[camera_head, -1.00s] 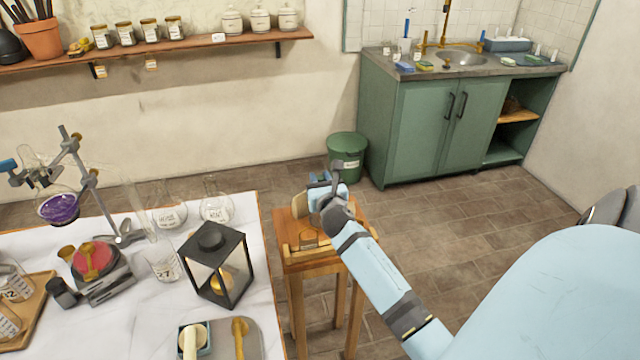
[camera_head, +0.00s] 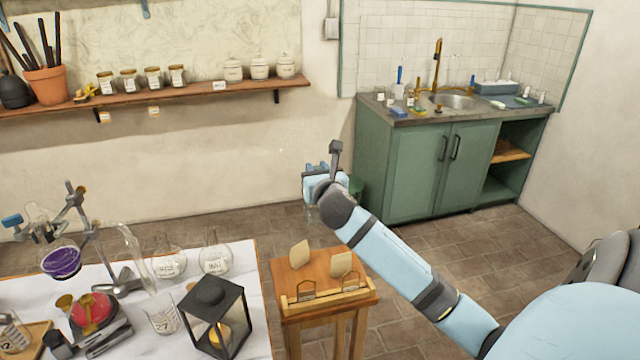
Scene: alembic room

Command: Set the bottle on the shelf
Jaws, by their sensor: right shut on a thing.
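My right gripper (camera_head: 318,192) is raised above and behind the small wooden stand, shut on the bottle. Only a small glassy part of the bottle (camera_head: 312,214) shows below the gripper; the rest is hidden by the gripper and wrist. The long wooden shelf (camera_head: 200,93) is on the wall at the upper left, apart from the gripper. My left gripper is not in view.
The shelf carries a plant pot (camera_head: 47,86), several labelled jars and white canisters (camera_head: 259,68), with gaps between. A wooden stand (camera_head: 322,280) is below my arm. Left is a marble table (camera_head: 255,290) with glassware and a black lantern (camera_head: 215,310). A green sink cabinet (camera_head: 415,170) stands right.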

